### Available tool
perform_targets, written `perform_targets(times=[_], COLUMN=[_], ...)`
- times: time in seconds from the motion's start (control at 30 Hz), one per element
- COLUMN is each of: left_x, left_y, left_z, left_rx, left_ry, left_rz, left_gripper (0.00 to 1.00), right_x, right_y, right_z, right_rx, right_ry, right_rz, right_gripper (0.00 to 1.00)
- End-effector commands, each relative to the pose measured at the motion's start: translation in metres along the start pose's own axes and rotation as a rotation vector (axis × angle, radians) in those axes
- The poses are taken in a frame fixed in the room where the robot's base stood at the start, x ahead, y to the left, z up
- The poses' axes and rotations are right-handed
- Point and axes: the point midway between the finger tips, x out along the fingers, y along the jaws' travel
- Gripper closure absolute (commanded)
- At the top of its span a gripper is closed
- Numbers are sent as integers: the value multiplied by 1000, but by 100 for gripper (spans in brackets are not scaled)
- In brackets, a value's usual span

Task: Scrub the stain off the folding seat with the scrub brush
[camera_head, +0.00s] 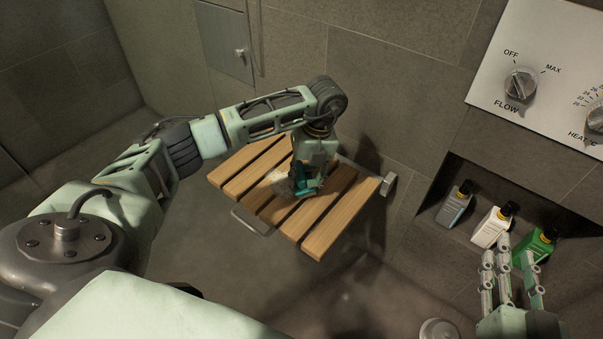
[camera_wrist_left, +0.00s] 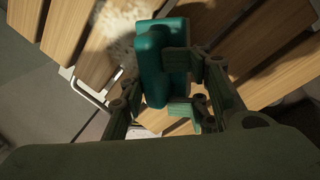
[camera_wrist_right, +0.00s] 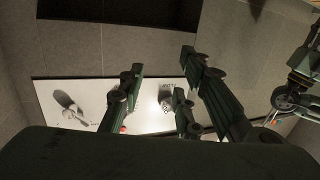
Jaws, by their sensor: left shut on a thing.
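The folding seat (camera_head: 332,212) is a slatted wooden seat folded down from the tiled wall. A pale whitish stain (camera_head: 277,182) lies on its middle slats, and part of it shows at the top of the left wrist view (camera_wrist_left: 118,22). My left gripper (camera_head: 306,180) points down over the seat and is shut on the teal scrub brush (camera_wrist_left: 152,62). The brush is at the stain's right edge, on or just above the slats; its bristles are hidden. My right gripper (camera_head: 510,262) is open and empty, in front of the bottle niche.
A wall niche holds a grey bottle (camera_head: 454,206), a white bottle (camera_head: 490,228) and a green bottle (camera_head: 535,246), close to my right gripper. A shower control panel (camera_head: 545,65) is above. A metal rail (camera_head: 250,222) edges the seat's front.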

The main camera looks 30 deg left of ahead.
Motion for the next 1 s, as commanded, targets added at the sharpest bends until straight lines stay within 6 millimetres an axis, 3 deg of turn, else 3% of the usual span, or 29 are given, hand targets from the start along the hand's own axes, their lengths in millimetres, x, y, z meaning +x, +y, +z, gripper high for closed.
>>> perform_targets(times=[0.67, 1.0], left_x=[5, 8], left_y=[0, 16], left_z=[0, 18], left_rx=[0, -3], left_ry=[0, 0], left_rz=[0, 1], left_gripper=[100, 100], right_x=[2, 1], right_y=[-2, -2], right_z=[-15, -7], right_rx=[0, 1], right_ry=[65, 34], right_rz=[-4, -4], right_gripper=[69, 69])
